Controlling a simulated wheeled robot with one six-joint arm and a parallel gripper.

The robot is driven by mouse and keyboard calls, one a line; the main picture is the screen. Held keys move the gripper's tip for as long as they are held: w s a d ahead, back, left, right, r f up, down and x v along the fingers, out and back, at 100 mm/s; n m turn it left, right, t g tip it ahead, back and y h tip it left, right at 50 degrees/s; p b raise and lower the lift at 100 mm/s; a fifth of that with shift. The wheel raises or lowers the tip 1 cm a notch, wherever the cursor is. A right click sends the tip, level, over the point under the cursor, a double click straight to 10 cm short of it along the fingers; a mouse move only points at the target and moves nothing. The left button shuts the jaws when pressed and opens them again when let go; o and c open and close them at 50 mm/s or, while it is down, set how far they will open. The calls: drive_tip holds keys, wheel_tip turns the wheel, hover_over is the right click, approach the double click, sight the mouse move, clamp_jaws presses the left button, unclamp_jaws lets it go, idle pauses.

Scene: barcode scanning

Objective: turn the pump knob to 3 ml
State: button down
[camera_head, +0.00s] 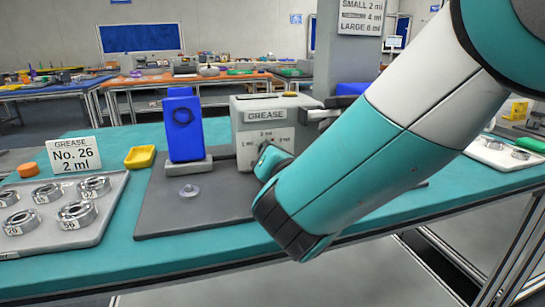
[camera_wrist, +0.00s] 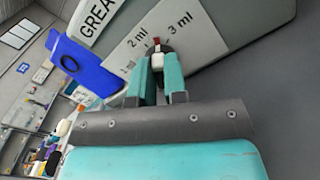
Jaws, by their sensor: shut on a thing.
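The grease pump (camera_head: 243,112) is a grey box labelled GREASE on the dark mat, with a white dial plate on its front. In the wrist view the dial plate (camera_wrist: 205,42) carries the marks 1 ml, 2 ml and 3 ml. The knob (camera_wrist: 157,46) has a red tip, which shows between the 2 ml and 3 ml marks; its exact setting is hard to tell. My gripper (camera_wrist: 160,66) is shut on the knob, with a teal finger on each side.
A blue block (camera_head: 182,125) stands left of the pump, with a small clear disc (camera_head: 189,191) before it. Further left are a yellow tray (camera_head: 140,157), a sign reading No. 26, 2 ml (camera_head: 75,156), and a tray (camera_head: 107,222) of metal rings.

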drive_tip(key=m+b, duration=0.1)
drive_tip(key=m, duration=0.1)
drive_tip(key=m+b, duration=0.1)
drive_tip(key=m, duration=0.2)
drive_tip(key=shift+d+f, duration=0.1)
drive_tip(key=shift+f, duration=0.1)
drive_tip(key=shift+m, duration=0.3)
drive_tip(key=c, duration=1.2)
unclamp_jaws()
drive_tip(key=shift+o, duration=0.2)
drive_tip(key=b+v, duration=0.7)
drive_tip(key=v, duration=1)
drive_tip(key=shift+s+b, duration=0.25)
drive_tip(key=shift+b, duration=0.1)
